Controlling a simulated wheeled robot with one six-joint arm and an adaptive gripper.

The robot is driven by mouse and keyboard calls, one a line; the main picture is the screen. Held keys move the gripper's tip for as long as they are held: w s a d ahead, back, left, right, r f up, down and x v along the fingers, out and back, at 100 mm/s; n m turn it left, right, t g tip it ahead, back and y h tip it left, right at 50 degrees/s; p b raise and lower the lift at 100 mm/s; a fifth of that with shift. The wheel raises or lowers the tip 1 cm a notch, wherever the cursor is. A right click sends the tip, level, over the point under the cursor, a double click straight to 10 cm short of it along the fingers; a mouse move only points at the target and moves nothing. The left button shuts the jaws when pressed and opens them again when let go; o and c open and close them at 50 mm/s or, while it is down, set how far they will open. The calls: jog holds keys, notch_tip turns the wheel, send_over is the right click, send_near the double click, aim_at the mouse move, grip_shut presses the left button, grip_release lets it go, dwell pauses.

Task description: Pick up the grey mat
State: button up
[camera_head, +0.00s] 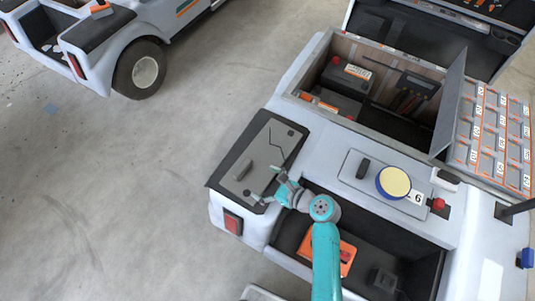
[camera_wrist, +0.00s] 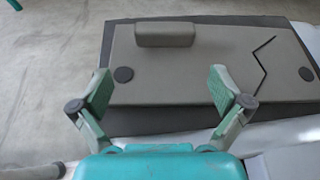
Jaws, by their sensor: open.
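A dark grey mat (camera_head: 233,150) lies flat on the cart's rear left corner, and it shows in the wrist view (camera_wrist: 140,121) as a border around a lighter plate. That grey plate (camera_head: 272,148) lies on top of the mat and covers most of it. The plate (camera_wrist: 200,75) has a raised block handle (camera_wrist: 165,35), two dark round spots and a jagged dark line. My gripper (camera_head: 269,187) is over the plate's near edge. In the wrist view my gripper (camera_wrist: 160,90) is open and empty, its fingers spread over the plate and mat, short of the handle.
A blue tin with a cream lid (camera_head: 394,182) stands on a grey hatch cover (camera_head: 356,178) to the right. An open bin (camera_head: 370,80) holds black boxes and tools. A red button (camera_head: 438,204) is farther right. Another cart (camera_head: 120,40) stands across the open floor.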

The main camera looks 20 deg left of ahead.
aim_at(245, 169)
jog(key=shift+w+a+r, duration=0.35)
jog(key=shift+w+a, duration=0.05)
jog(key=shift+a, duration=0.1)
jog(key=shift+w+a+g, duration=0.15)
jog(key=shift+a+g, duration=0.15)
jog(key=shift+x, duration=5.2)
jog(key=shift+w+r, duration=0.1)
jog(key=shift+w, duration=0.05)
jog(key=shift+r, duration=0.1)
jog(key=c, duration=1.2)
